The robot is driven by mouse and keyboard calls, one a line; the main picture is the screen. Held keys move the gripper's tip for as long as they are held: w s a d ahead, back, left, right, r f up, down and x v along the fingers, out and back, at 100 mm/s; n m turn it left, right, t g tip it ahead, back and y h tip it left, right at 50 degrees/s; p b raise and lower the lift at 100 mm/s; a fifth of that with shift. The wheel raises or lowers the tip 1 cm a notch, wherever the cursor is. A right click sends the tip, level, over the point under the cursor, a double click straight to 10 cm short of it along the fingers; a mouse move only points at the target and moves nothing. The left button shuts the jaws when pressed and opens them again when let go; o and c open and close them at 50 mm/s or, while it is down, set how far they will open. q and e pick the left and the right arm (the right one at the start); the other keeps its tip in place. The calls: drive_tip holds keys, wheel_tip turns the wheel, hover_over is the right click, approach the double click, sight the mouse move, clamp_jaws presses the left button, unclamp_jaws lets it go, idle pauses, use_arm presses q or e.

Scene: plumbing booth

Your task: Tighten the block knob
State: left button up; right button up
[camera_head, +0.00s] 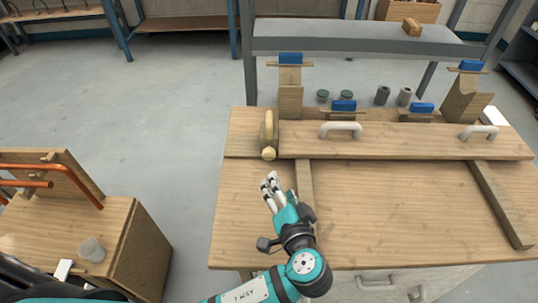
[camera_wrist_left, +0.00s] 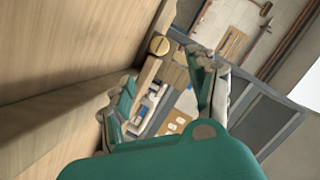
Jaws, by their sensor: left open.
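The block knob (camera_head: 268,153) is a pale round wooden end on the front of a small upright wooden block (camera_head: 268,127) at the left end of the long board. My left gripper (camera_head: 269,181) is open and empty, just in front of the knob and apart from it, over the wooden table. In the left wrist view the knob (camera_wrist_left: 159,45) shows a slotted round face, beyond the spread fingers of my left gripper (camera_wrist_left: 163,85). My right gripper is not in view.
The long board (camera_head: 400,143) with white handles (camera_head: 341,130) crosses the wooden table (camera_head: 390,220). Blue-topped wooden clamps (camera_head: 290,58) stand along its back. A side cabinet with copper pipes (camera_head: 75,170) and a cup (camera_head: 91,250) is at left. The near tabletop is mostly clear.

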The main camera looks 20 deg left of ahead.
sight(269, 157)
use_arm(q)
drive_tip(key=x, duration=0.4)
drive_tip(key=shift+w+a, duration=0.15)
drive_tip(key=shift+w, duration=0.05)
drive_tip(key=x, duration=0.8)
drive_tip(key=shift+p, duration=0.3)
drive_tip(key=shift+w+a+f, duration=0.25)
drive_tip(key=shift+w, duration=0.25)
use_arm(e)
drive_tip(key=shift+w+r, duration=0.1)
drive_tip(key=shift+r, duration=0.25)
use_arm(q)
drive_tip(key=shift+c, duration=0.2)
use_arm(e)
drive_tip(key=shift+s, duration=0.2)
